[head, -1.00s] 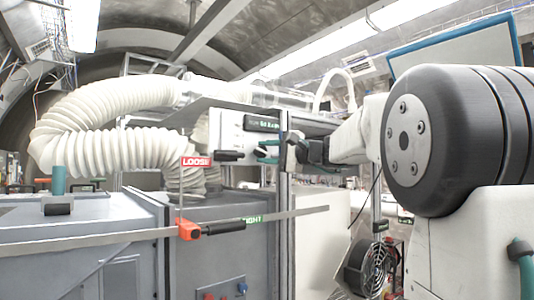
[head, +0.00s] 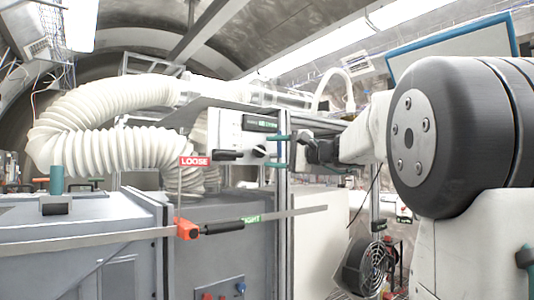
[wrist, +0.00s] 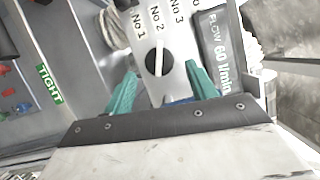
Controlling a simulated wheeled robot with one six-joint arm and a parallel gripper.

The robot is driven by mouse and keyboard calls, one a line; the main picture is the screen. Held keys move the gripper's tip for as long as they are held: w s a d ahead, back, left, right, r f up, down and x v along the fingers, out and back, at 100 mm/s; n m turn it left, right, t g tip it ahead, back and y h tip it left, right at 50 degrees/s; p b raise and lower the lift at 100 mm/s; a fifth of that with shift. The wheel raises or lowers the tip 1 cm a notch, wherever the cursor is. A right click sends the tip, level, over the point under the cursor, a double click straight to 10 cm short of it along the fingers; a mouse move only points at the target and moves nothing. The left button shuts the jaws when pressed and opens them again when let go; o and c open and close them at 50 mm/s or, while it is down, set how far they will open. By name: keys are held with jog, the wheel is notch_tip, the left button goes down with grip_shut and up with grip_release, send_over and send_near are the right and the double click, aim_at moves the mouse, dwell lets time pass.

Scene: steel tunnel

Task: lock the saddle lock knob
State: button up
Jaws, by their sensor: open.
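The saddle lock (head: 187,228) is an orange-red block on the steel rail in the head view. A black handle (head: 222,228) sticks out from it to the right, roughly level. A red LOOSE sign (head: 195,161) is above it, and a green TIGHT sign (head: 250,219) is just beyond the handle's end. My gripper (head: 273,151) is open and empty, above and to the right of the handle. In the wrist view its teal fingers (wrist: 160,75) are spread before a black selector knob (wrist: 157,63); contact is not visible.
The selector knob (head: 259,151) is on a white panel marked No 1 to No 3 in the wrist view, beside a flow display (head: 261,124). The steel rail (head: 100,241) crosses in front of grey cabinets. A ribbed white hose (head: 110,148) and an upright post (head: 283,200) are nearby.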

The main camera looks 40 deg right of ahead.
jog(key=v, duration=0.4)
jog(key=shift+s+d, duration=0.2)
jog(key=shift+s, duration=0.2)
jog(key=s+a+f+n+g+h, duration=0.1)
jog(key=s+a+f+g, duration=0.2)
jog(key=f, duration=0.4)
jog(key=s+a+f+n+g, duration=0.1)
jog(key=s+a+f+g, duration=0.2)
jog(key=f, duration=0.4)
jog(key=s+a+f+n+g+h, duration=0.1)
jog(key=a+f+g, duration=0.2)
jog(key=a+f, duration=0.35)
jog(key=s+a+f+n+g+h, duration=0.2)
jog(key=s+a+f+n, duration=0.3)
jog(key=s+f, duration=0.3)
jog(key=s+a+f+n+g+h, duration=0.3)
jog(key=s+f, duration=0.6)
jog(key=s, duration=0.4)
jog(key=a+n+g, duration=0.1)
jog(key=a+n, duration=0.1)
jog(key=n, duration=0.1)
jog(key=shift+a+g+h, duration=0.3)
